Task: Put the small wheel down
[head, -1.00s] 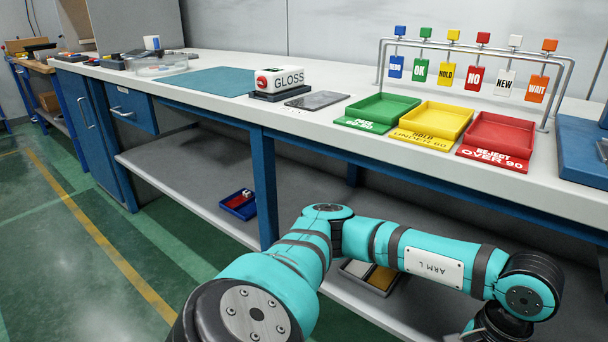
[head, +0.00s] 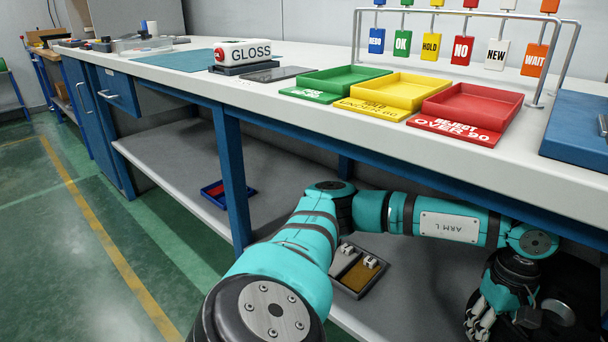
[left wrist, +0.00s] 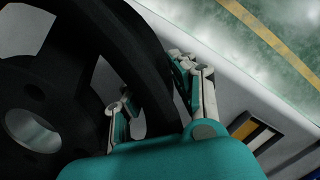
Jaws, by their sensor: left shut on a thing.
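The small wheel (head: 578,325) is black with a grey hub and shows only in part at the lower right of the head view, under the bench. In the left wrist view the wheel (left wrist: 75,65) fills the left side, with its thick dark rim and pale round centre hole. My left gripper (head: 485,312) is shut on the wheel's rim. In the left wrist view its fingers (left wrist: 155,95) lie on either side of the rim. Whether the wheel touches the lower shelf (head: 290,255) cannot be told. My right gripper is not in view.
A two-part tray (head: 345,282) with small white pieces lies on the shelf left of the gripper. A blue bin (head: 215,195) lies farther left. A blue bench leg (head: 231,180) and the benchtop (head: 380,118) bound the space. Shelf between bin and tray looks clear.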

